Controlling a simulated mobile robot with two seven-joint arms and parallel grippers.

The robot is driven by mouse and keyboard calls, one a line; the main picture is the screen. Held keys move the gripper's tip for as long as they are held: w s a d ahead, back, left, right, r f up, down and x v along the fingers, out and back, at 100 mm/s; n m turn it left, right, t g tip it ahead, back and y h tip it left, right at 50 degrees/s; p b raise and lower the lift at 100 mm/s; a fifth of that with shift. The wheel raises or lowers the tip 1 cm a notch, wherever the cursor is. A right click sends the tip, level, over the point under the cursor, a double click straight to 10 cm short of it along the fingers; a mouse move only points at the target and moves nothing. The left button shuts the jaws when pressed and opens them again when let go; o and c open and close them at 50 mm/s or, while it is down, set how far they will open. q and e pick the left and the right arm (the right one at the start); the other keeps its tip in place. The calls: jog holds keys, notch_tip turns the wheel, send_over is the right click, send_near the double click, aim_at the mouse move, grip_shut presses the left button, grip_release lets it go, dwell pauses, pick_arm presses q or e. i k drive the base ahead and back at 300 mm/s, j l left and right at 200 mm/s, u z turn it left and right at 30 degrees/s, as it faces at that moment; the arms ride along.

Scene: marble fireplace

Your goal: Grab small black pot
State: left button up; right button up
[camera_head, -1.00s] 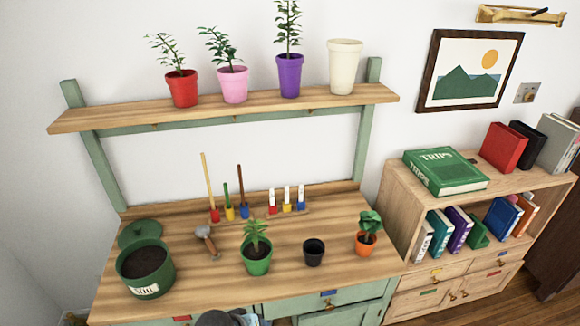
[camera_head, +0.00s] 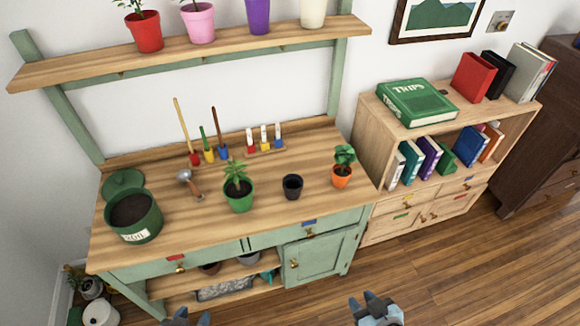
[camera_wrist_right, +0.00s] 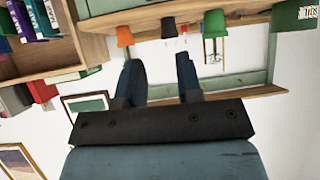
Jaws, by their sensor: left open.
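The small black pot (camera_head: 292,187) stands upright and empty on the wooden workbench top (camera_head: 190,222), between a green potted plant (camera_head: 239,197) and an orange potted plant (camera_head: 342,177). My right gripper (camera_head: 377,300) is low in front of the bench at the bottom of the head view, well apart from the pot. In the right wrist view, which is upside down, the fingers of this gripper (camera_wrist_right: 158,72) are spread and empty, and the black pot (camera_wrist_right: 169,27) shows beyond them. My left gripper (camera_head: 187,317) is open at the bottom edge, mostly cut off.
A green soil pot (camera_head: 134,216), a trowel (camera_head: 189,184) and small tools stand on the bench. A shelf with potted plants hangs above it (camera_head: 195,52). A bookcase (camera_head: 370,150) adjoins on the right. The wooden floor (camera_head: 450,275) in front is clear.

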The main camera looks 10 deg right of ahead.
aim_at(292, 184)
jog(key=i+l+u, duration=0.5)
jog(key=l, duration=0.2)
jog(key=i+l+u, duration=0.25)
jog(key=l, duration=0.2)
